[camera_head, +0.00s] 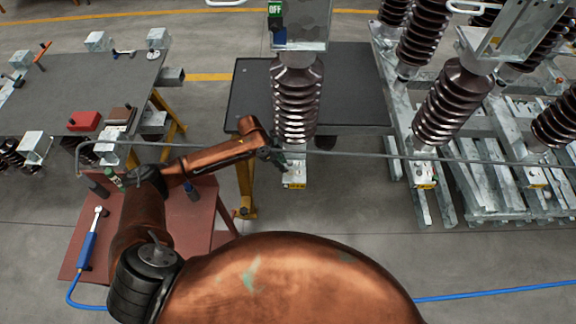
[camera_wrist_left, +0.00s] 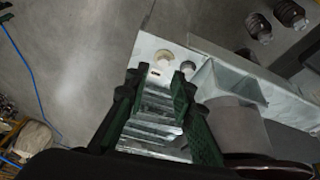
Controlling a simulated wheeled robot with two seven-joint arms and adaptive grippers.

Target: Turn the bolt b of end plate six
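My left gripper (camera_head: 279,160) is beside the pale metal end plate (camera_head: 294,176) under the nearest brown ribbed insulator (camera_head: 296,105). In the left wrist view its two green fingers (camera_wrist_left: 155,82) are apart, with a gap between them and nothing held. Just beyond the fingertips, the end plate (camera_wrist_left: 150,48) carries a pale round bolt head (camera_wrist_left: 164,57) and a smaller grey one (camera_wrist_left: 187,68) close to the right fingertip. I see no lettering, so I cannot tell which is bolt b. Whether a finger touches a bolt is unclear. My right gripper is out of view.
A long thin grey rod (camera_head: 360,154) crosses in front of the insulators. A dark table (camera_head: 350,90) stands behind the nearest insulator. A red-brown table (camera_head: 205,215) holds a blue-handled wrench (camera_head: 89,240). More insulators (camera_head: 445,105) stand at right.

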